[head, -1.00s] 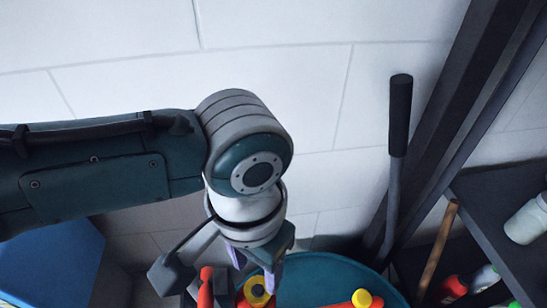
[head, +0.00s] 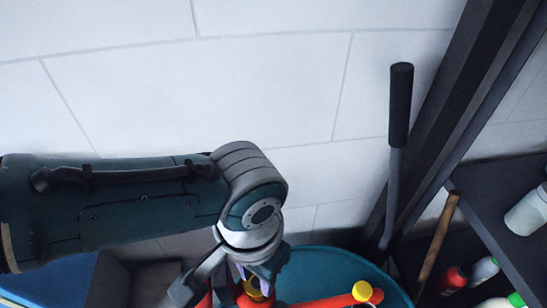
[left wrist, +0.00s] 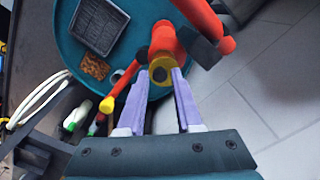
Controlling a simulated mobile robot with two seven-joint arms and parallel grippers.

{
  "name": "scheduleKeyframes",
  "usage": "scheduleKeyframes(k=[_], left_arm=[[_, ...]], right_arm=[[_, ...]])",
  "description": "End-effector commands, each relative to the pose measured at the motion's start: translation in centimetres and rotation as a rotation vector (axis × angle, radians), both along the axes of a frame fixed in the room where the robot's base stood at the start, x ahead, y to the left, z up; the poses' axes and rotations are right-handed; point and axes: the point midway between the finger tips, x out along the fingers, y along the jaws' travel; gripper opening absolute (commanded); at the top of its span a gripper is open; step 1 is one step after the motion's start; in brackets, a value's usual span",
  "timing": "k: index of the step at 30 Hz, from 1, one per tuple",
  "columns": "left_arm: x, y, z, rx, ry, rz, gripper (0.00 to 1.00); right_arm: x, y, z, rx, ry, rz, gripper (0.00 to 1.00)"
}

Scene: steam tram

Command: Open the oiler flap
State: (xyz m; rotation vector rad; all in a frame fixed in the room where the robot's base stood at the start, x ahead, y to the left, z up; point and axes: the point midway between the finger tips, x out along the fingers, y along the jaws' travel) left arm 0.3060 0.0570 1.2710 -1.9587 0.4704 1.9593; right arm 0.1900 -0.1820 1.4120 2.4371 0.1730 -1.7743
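My left gripper (left wrist: 157,82) points down at a red fitting (left wrist: 164,42) on a round teal surface (left wrist: 72,48). Its two lavender fingers are apart. A yellow ring with a dark centre (left wrist: 160,73) lies between or just beyond the fingertips; I cannot tell if they touch it. In the head view my left gripper (head: 250,280) hangs over the red and yellow parts (head: 254,296), partly hiding them. A red arm with a yellow knob (head: 362,291) reaches right. I cannot tell which part is the oiler flap. My right gripper is in neither view.
A dark lever (head: 399,120) stands right of the gripper, near a dark post (head: 440,110). A shelf (head: 495,215) with bottles is at the right. A grey tray (left wrist: 100,25) and a small brown item (left wrist: 94,67) lie on the teal surface. A white wall (head: 250,90) is behind.

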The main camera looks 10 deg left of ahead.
Motion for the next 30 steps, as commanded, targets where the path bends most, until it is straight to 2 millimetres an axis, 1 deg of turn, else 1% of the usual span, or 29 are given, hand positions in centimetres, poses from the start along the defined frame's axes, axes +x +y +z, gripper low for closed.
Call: scheduleKeyframes(k=[1,6,8,9,19,23,26,30], left_arm=[[0.0,0.0,0.0,0.0,0.0,0.0,0.27],[0.0,0.0,0.0,0.0,0.0,0.0,0.08],[0.0,0.0,0.0,0.0,0.0,0.0,0.01],[0.0,0.0,0.0,0.0,0.0,0.0,0.0],[0.0,0.0,0.0,0.0,0.001,0.0,0.0],[0.1,0.0,-0.1,-0.005,0.013,0.001,0.0],[0.2,0.1,-0.2,-0.014,0.039,0.002,0.0],[0.6,0.1,-0.3,-0.037,0.106,0.003,0.0]], right_arm=[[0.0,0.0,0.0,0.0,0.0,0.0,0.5],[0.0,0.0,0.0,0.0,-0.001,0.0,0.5],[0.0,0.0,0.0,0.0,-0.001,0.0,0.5],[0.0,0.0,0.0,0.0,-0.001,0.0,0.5],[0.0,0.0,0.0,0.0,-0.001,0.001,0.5],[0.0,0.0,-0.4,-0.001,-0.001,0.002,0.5],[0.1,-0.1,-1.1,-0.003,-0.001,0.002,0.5],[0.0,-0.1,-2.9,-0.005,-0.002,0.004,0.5]])
